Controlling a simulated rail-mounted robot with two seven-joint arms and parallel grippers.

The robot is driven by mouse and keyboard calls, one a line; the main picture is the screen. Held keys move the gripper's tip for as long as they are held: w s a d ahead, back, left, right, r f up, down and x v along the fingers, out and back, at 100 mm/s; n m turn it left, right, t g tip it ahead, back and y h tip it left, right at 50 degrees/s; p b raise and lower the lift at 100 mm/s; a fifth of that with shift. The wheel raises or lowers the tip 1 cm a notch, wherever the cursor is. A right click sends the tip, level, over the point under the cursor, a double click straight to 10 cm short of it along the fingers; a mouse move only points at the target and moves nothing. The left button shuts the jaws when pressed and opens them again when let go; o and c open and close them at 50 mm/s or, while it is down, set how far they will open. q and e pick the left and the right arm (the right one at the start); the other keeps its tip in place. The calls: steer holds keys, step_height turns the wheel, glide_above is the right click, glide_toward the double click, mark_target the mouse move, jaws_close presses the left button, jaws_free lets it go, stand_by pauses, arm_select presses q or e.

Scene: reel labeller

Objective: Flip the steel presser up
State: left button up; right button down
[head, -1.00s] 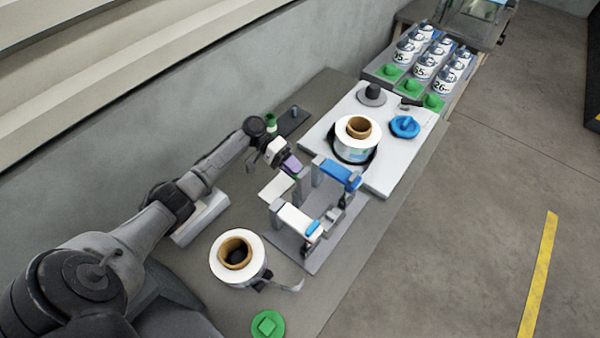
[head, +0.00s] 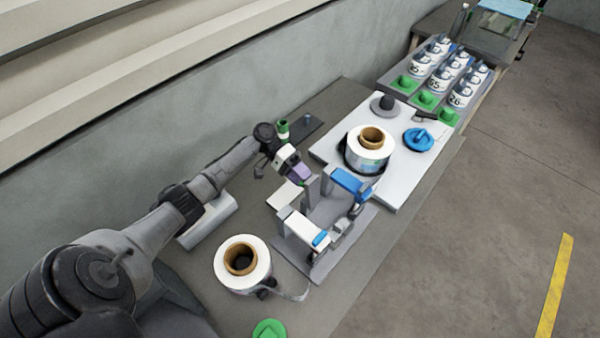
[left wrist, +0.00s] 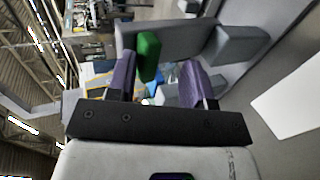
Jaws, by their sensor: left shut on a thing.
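The labeller stands on its grey base on the table, with a blue-topped part (head: 351,183) and a white-topped part (head: 301,229) on grey supports. My left gripper (head: 302,178) is at its back left, by a grey upright piece (head: 311,189) that I take for the steel presser. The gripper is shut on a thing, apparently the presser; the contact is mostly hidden. My right gripper is not in view.
A label reel (head: 243,264) lies in front of the labeller. Another reel (head: 370,150) sits on a white board (head: 393,183) with a blue knob (head: 418,140). Several bottles (head: 440,68) stand in a tray at the back. A green piece (head: 269,330) lies at the front.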

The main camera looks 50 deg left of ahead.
arm_select(q)
steer(key=shift+o, duration=0.6)
steer(key=shift+d+f, duration=0.2)
steer(key=shift+f, duration=0.2)
steer(key=shift+r, duration=0.15)
steer(key=b+v, duration=0.3)
steer(key=v, duration=1.1)
steer(key=shift+r, duration=0.15)
